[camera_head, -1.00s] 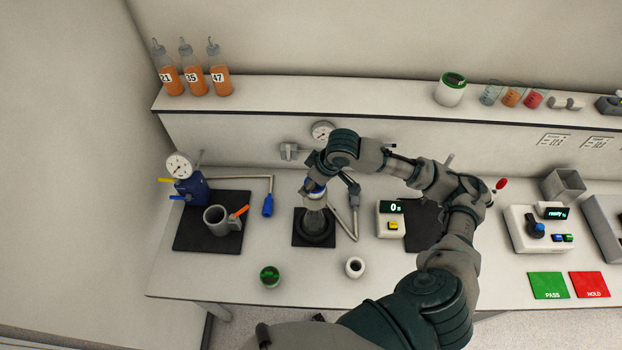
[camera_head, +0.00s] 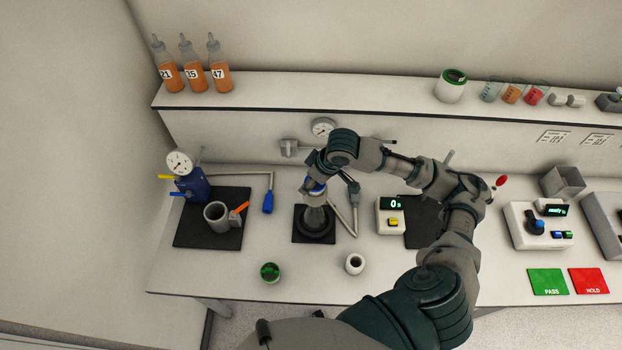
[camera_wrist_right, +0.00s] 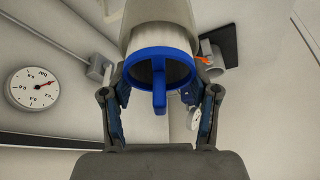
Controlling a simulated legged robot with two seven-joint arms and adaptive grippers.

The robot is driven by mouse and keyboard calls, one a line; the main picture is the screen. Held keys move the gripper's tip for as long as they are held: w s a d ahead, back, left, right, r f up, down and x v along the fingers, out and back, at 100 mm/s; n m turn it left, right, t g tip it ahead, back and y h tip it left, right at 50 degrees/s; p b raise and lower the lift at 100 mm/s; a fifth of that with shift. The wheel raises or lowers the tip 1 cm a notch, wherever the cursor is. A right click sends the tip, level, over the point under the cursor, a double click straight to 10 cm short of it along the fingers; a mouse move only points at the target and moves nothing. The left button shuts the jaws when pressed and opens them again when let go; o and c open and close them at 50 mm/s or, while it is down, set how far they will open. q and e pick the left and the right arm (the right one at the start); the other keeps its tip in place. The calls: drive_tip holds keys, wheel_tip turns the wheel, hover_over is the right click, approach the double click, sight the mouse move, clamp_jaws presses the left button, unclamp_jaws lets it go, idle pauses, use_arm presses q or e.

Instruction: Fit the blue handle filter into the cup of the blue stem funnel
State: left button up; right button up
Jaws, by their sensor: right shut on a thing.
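The blue handle filter shows in the right wrist view as a blue rim with a bar-like blue handle (camera_wrist_right: 159,98) pointing to the camera. My right gripper (camera_wrist_right: 160,88) is shut on it, one finger on each side. A pale cylinder (camera_wrist_right: 160,20) lies directly beyond the rim; whether it is the funnel cup, and how deep the filter sits, I cannot tell. A funnel stem is hidden. My left gripper is out of view.
A grey cup (camera_head: 215,218) with an orange handle (camera_head: 238,209) stands left, near a blue nozzle (camera_head: 268,203). Green (camera_head: 270,272) and white (camera_head: 355,264) containers are in front.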

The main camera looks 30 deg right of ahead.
drive_tip(key=shift+r, duration=1.3)
drive_tip(key=o, duration=1)
drive_tip(key=v, duration=1.2)
drive_tip(key=shift+d+f, duration=0.1)
drive_tip(key=shift+d, duration=0.05)
